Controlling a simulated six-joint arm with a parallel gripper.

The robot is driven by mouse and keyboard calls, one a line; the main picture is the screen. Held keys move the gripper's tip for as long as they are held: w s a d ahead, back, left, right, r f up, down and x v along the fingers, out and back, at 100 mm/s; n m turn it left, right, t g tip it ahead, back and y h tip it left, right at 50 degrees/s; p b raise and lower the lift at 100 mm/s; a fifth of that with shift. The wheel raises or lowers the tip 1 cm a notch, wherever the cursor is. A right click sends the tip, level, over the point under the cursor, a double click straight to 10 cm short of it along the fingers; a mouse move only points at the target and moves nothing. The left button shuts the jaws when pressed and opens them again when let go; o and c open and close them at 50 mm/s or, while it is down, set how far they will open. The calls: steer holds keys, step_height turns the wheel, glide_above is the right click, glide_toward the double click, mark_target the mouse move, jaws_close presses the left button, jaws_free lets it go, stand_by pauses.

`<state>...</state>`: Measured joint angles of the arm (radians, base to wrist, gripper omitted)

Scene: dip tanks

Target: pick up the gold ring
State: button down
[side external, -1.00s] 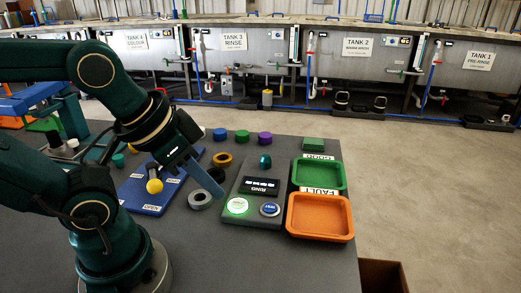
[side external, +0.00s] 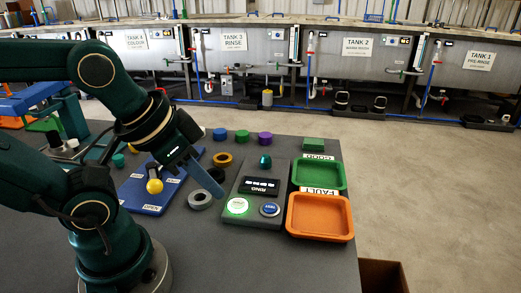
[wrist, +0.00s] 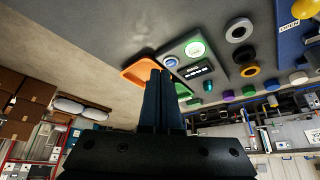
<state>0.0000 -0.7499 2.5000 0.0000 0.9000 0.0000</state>
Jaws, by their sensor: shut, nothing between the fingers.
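The gold ring (side external: 222,159) lies flat on the dark table in the side external view, behind a black ring (side external: 217,174) and a grey ring (side external: 200,199). In the wrist view the gold ring (wrist: 249,70) is at the upper right, apart from my fingers. My gripper (side external: 220,194) is shut and empty, its blue fingers pointing down and right near the control box's left edge. In the side external view the fingers pass in front of part of the black ring. In the wrist view my gripper (wrist: 160,75) points toward the orange tray.
A control box (side external: 236,218) with lit buttons stands right of the rings. Beyond it are a green tray (side external: 345,176) and an orange tray (side external: 348,236). Blue, green and purple pieces (side external: 242,136) stand behind the gold ring. A blue board (side external: 136,196) with a yellow ball (side external: 154,186) lies left.

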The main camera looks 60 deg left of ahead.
jaws_free()
